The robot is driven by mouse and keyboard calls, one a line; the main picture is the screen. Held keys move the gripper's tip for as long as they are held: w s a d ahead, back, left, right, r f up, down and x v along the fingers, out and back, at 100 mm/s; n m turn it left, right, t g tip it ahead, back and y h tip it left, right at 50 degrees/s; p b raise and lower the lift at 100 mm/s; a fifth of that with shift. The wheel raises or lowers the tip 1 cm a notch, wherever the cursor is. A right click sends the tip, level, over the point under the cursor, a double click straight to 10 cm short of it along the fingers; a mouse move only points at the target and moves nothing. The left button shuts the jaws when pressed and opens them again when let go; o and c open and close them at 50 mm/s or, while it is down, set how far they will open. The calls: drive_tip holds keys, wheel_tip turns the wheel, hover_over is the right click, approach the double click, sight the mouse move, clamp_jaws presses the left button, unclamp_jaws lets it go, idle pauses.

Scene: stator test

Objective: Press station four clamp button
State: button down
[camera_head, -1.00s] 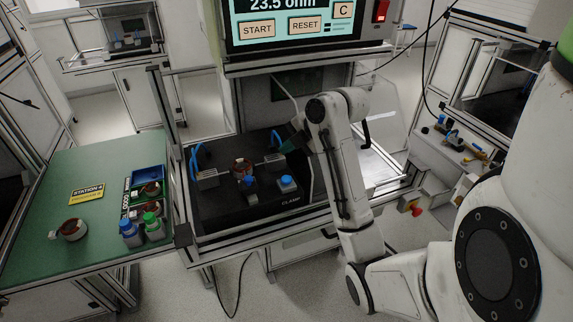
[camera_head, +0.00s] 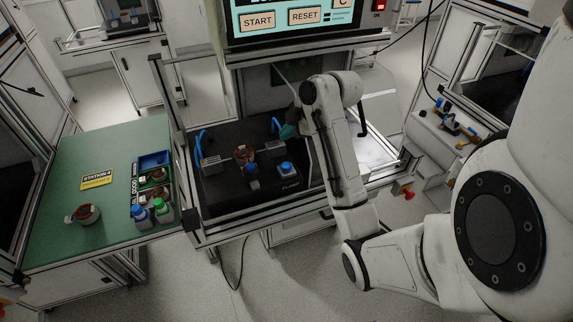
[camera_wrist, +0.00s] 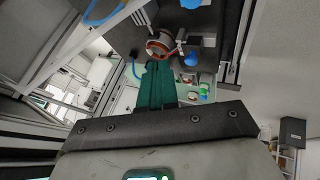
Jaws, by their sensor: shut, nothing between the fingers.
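The test fixture (camera_head: 223,197) is a black plate inside the middle station frame. A blue button (camera_head: 287,168) stands at its front right, by the printed word CLAMP. A second blue button (camera_head: 251,169) is to its left. A copper stator (camera_head: 243,153) sits behind them between grey clamps; it also shows in the wrist view (camera_wrist: 163,43). My gripper (camera_head: 288,131) is above the plate's right rear, behind the CLAMP button and apart from it. In the wrist view its teal fingers (camera_wrist: 158,68) are together and empty. A blue button (camera_wrist: 190,3) is cut by the top edge there.
The screen (camera_head: 292,17) with START and RESET hangs above the fixture. The green table (camera_head: 80,160) at left holds a STATION 4 sign (camera_head: 97,179), a loose stator (camera_head: 83,214) and bottles (camera_head: 141,215). Metal frame posts surround the fixture.

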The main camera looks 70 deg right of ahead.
drive_tip(key=b, duration=0.6)
hover_over(288, 166)
wheel_tip(288, 166, down, 7)
drive_tip(key=shift+r, duration=0.1)
drive_tip(key=shift+f+b, duration=0.45)
drive_tip(key=shift+f, duration=0.5)
idle(0.9)
drive_tip(key=shift+f, duration=0.4)
drive_tip(key=shift+f+b, duration=0.4)
idle(0.8)
drive_tip(key=shift+r, duration=0.1)
drive_tip(key=shift+r+p, duration=0.75)
drive_tip(key=shift+p, duration=0.1)
